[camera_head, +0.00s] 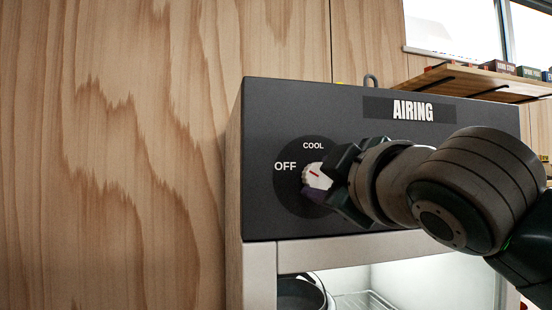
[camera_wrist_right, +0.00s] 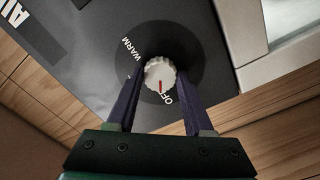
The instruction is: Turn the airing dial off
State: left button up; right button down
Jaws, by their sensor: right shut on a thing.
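The airing dial (camera_head: 316,176) is a white ridged knob with a red pointer line, set on a dark round plate in the black panel under the "AIRING" label (camera_head: 412,110). The dial also shows in the wrist view (camera_wrist_right: 160,74). Its red line points toward the "OFF" lettering (camera_wrist_right: 168,99) there, and up and left in the head view, near "OFF" (camera_head: 285,167). My right gripper (camera_head: 328,178) is shut on the dial, one purple-dark finger on each side. Part of the dial's right side is hidden by the gripper in the head view. My left gripper is not in view.
The black panel (camera_head: 262,120) tops a lit cabinet with a pale frame (camera_head: 262,270). A dark round thing (camera_head: 300,292) and a wire rack (camera_head: 362,300) are inside. A wooden shelf (camera_head: 478,82) with small boxes is at upper right. The wood wall (camera_head: 110,150) at left is clear.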

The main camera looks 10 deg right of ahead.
jog(key=shift+n+p, duration=0.65)
jog(key=shift+n, duration=0.25)
jog(key=shift+c, duration=1.4)
grip_release()
jog(key=s+b, duration=0.1)
jog(key=s, duration=0.9)
jog(key=shift+d+b, duration=0.2)
jog(key=shift+b, duration=0.2)
